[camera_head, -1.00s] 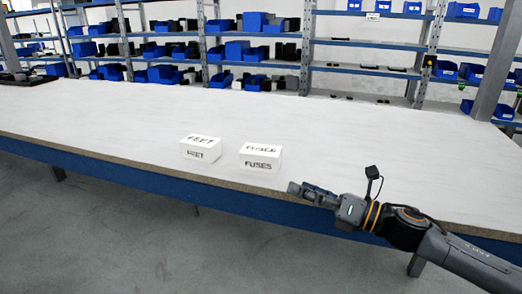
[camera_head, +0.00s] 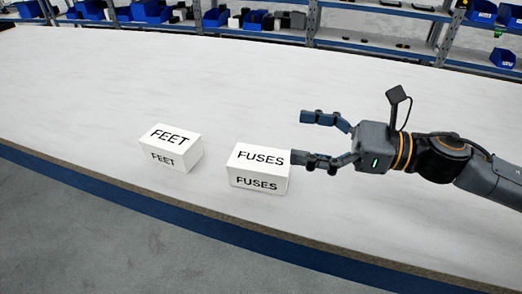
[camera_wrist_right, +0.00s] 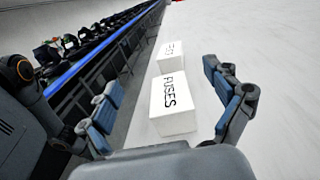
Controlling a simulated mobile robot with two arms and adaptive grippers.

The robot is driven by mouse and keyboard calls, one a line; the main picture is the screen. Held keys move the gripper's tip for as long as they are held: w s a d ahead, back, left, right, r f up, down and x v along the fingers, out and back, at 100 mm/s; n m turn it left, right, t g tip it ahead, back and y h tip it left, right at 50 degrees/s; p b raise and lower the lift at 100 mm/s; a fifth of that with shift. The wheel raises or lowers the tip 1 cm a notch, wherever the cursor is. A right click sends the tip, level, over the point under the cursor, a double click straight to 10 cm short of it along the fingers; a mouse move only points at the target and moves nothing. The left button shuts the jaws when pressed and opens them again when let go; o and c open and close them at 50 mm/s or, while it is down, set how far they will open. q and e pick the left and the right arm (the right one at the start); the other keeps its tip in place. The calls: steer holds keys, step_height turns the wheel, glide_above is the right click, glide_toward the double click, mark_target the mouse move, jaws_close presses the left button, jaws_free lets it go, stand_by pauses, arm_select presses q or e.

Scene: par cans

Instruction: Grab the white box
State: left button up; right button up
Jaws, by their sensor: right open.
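A white box labelled FUSES (camera_head: 258,168) sits on the table near its front edge. A second white box labelled FEET (camera_head: 170,147) stands to its left, apart from it. My right gripper (camera_head: 303,138) is open and empty just right of the FUSES box, with its nearer finger at the box's right side; I cannot tell whether they touch. In the right wrist view the FUSES box (camera_wrist_right: 172,104) lies ahead between the spread fingers (camera_wrist_right: 160,92), and the FEET box (camera_wrist_right: 170,57) is behind it. My left gripper is not in view.
The white table top (camera_head: 240,75) is wide and clear behind the boxes. Its blue front edge (camera_head: 180,217) runs close in front of them. Shelves with blue bins (camera_head: 260,20) stand beyond the table.

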mark_target(287, 163)
steer(key=f, duration=0.3)
steer(key=shift+s+f, duration=0.2)
steer(key=shift+s, duration=0.1)
step_height(287, 163, down, 3)
steer(key=shift+f+p, duration=0.2)
steer(key=shift+p, duration=0.2)
steer(key=p+x, duration=0.1)
steer(key=x, duration=0.1)
steer(key=shift+w+a+f, duration=0.1)
steer(key=shift+w+a, duration=0.1)
steer(key=shift+a, duration=0.05)
steer(key=p+x, duration=0.2)
steer(key=x, duration=0.2)
steer(key=shift+w+a, duration=0.15)
steer(key=shift+a, duration=0.15)
steer(key=shift+a+f, duration=0.1)
steer(key=shift+a, duration=0.1)
steer(key=shift+d, duration=0.1)
steer(key=c, duration=1.3)
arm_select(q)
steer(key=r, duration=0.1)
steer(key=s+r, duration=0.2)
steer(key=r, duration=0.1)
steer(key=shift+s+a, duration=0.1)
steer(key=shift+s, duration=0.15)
